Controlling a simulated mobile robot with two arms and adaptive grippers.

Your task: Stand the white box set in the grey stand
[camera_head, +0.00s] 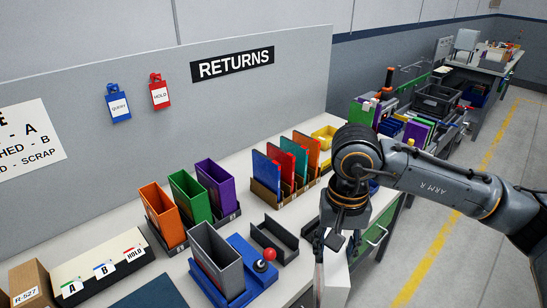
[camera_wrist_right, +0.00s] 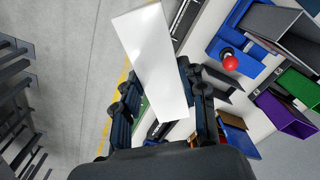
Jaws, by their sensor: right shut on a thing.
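The white box set (camera_head: 337,276) hangs below my right gripper (camera_head: 328,248), at the front edge of the table and partly cut off by the bottom of the head view. In the right wrist view the white box set (camera_wrist_right: 152,62) is a long pale slab between the fingers, and the gripper (camera_wrist_right: 162,90) is shut on it. A low dark grey stand (camera_head: 275,240), empty, lies on the table left of the gripper, apart from the box. My left gripper is not in view.
A grey box (camera_head: 217,255) stands in a blue fixture (camera_head: 248,268) with a red ball knob (camera_head: 269,254), left of the grey stand. Orange, green and purple boxes (camera_head: 216,184) stand behind. A rack of coloured folders (camera_head: 288,163) is farther back.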

